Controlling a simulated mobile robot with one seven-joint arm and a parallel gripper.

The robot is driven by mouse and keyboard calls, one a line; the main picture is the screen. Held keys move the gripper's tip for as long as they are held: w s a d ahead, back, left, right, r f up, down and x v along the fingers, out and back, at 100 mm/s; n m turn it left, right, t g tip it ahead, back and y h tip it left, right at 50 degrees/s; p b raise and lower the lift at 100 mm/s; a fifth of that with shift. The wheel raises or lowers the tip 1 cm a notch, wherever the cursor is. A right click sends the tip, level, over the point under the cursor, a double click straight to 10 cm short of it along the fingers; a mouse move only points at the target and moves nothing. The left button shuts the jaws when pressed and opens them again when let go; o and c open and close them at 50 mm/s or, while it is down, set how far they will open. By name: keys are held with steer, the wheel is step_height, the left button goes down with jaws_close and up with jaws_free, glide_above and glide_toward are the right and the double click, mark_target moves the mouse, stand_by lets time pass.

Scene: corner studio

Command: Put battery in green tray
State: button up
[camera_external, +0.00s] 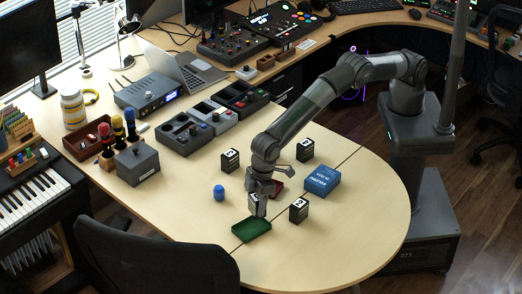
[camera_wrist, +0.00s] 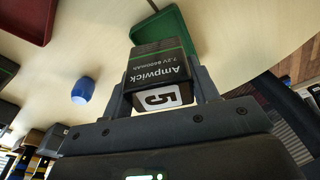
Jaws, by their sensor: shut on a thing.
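My gripper (camera_external: 261,190) is shut on a dark battery (camera_external: 257,207) with a white label end. In the wrist view the same battery (camera_wrist: 160,68) sits between the fingers of my gripper (camera_wrist: 161,82), showing "Ampwick" and a "5". The green tray (camera_external: 252,230) lies on the table just in front of the held battery in the external view. Its interior looks empty there. The green tray (camera_wrist: 172,22) also shows past the battery in the wrist view, partly hidden by it. The battery is beside or above the tray's near rim; its exact height is unclear.
Other dark batteries stand at the left (camera_external: 230,160), the back (camera_external: 305,150) and the right (camera_external: 298,211). A blue box (camera_external: 322,181), a red tray (camera_external: 278,188) and a blue rounded object (camera_external: 219,193) are close by. The table's front right is clear.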

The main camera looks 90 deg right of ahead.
steer(key=shift+f, duration=1.4)
steer(key=shift+f, duration=0.1)
steer(key=shift+f, duration=0.25)
steer(key=o, duration=1.2)
steer(key=shift+f, duration=0.1)
steer(key=r, duration=0.4)
steer(key=s+r, duration=0.1)
steer(key=r, duration=0.7)
steer(key=shift+s+d+r, duration=0.35)
steer(key=shift+r, duration=0.05)
